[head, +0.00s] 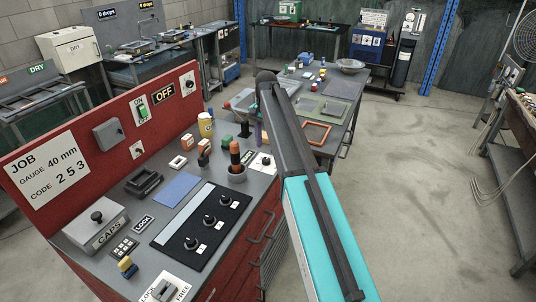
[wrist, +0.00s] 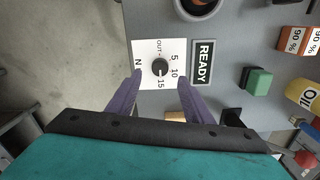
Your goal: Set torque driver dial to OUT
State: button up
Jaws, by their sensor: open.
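The torque driver dial (wrist: 159,67) is a round black knob on a white plate, in the upper middle of the wrist view. The plate reads OUT near its top, with 5, 10 and 15 on the right side and an N at the left. I cannot clearly tell which mark the knob points to. The dial plate (head: 264,163) also shows at the bench's right end in the head view. My gripper (wrist: 160,77) is open, its purple fingers on either side of the dial and apart from it. No object is between the fingers.
A READY label (wrist: 203,63) lies right of the dial. A green block (wrist: 257,80), orange boxes (wrist: 292,40) and a yellow cylinder (wrist: 304,95) are farther right. A dark cup (head: 237,174) with an orange-handled tool stands close by. Open floor (head: 420,170) lies right of the bench.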

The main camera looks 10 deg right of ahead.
aim_at(267, 159)
jog(key=shift+f+p, duration=0.9)
jog(key=shift+f, duration=2.2)
jog(key=c, duration=1.1)
jog(key=shift+o, duration=0.2)
jog(key=shift+d, duration=0.1)
